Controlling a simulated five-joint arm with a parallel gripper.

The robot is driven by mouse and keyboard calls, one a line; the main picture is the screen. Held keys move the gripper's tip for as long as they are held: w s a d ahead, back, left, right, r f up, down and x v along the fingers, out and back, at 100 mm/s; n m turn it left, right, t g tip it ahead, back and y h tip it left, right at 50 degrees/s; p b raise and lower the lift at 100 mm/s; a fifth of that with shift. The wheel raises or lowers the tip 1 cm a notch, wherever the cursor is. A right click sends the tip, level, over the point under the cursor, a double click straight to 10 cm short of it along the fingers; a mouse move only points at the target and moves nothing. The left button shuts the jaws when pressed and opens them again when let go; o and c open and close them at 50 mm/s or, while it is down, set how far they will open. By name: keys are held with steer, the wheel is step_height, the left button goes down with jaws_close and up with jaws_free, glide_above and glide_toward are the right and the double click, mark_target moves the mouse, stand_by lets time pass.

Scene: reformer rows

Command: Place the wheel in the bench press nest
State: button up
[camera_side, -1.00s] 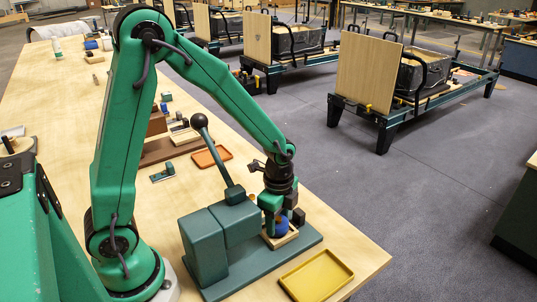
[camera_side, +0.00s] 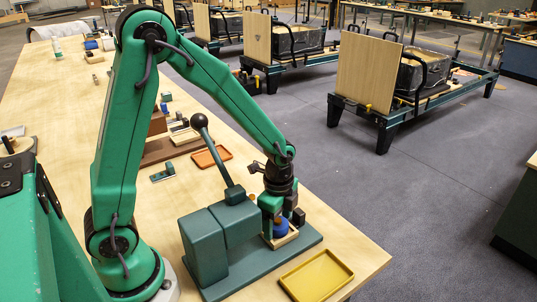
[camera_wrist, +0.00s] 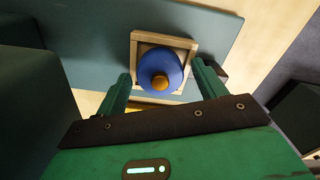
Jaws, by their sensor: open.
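The blue wheel (camera_side: 281,229) with an orange-brown hub is inside the pale square nest (camera_side: 287,240) on the base of the teal bench press (camera_side: 207,245). In the wrist view the wheel (camera_wrist: 150,62) lies within the nest's frame (camera_wrist: 187,41), hub facing the camera. I cannot tell whether it rests flat on the nest floor. My gripper (camera_side: 283,219) is over the nest. In the wrist view its open fingers (camera_wrist: 162,72) stand on either side of the wheel, with a gap at each side. The nest's near edge is partly hidden below the wheel.
The press lever (camera_side: 215,155) with its dark ball knob rises left of my gripper. A yellow tray (camera_side: 318,276) lies in front, near the table's right edge. An orange tray (camera_side: 211,156) and several small parts lie farther back. Bare table shows at the right.

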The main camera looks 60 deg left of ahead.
mark_target(278, 220)
step_height(278, 220, up, 12)
stand_by(0.7)
stand_by(0.9)
